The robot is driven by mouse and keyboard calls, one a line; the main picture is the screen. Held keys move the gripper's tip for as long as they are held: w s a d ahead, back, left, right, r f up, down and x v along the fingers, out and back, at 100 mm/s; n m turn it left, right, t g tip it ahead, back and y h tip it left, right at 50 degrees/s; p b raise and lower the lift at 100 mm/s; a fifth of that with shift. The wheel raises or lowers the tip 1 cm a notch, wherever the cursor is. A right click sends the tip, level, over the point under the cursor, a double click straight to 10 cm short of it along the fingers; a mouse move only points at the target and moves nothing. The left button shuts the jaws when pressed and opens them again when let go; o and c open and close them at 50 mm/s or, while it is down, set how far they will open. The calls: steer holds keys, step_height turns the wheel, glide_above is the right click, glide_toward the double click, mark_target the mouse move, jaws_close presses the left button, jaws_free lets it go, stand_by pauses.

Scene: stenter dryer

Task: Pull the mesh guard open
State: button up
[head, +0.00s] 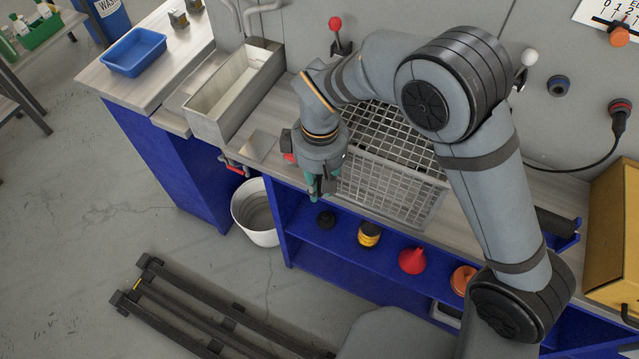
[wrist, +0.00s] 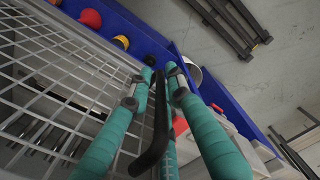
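The mesh guard (head: 395,190) is a pale grey wire grid in a frame at the front of the bench. It fills the left of the wrist view (wrist: 45,75). My gripper (head: 322,186), with teal fingers, is at the guard's left edge in the head view. In the wrist view, a black bar-like handle (wrist: 156,135) runs between the fingers (wrist: 160,72). The fingertips lie close on both sides of it and the gripper looks shut on it. The handle's joint with the guard is not clear. My arm covers part of the grid behind.
An open metal trough (head: 225,100) stands left of the guard. A white bucket (head: 257,212) is on the floor below. A blue shelf (head: 335,240) holds several small items, including a red funnel (head: 412,260).

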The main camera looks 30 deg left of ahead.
jaws_close()
stand_by(0.6)
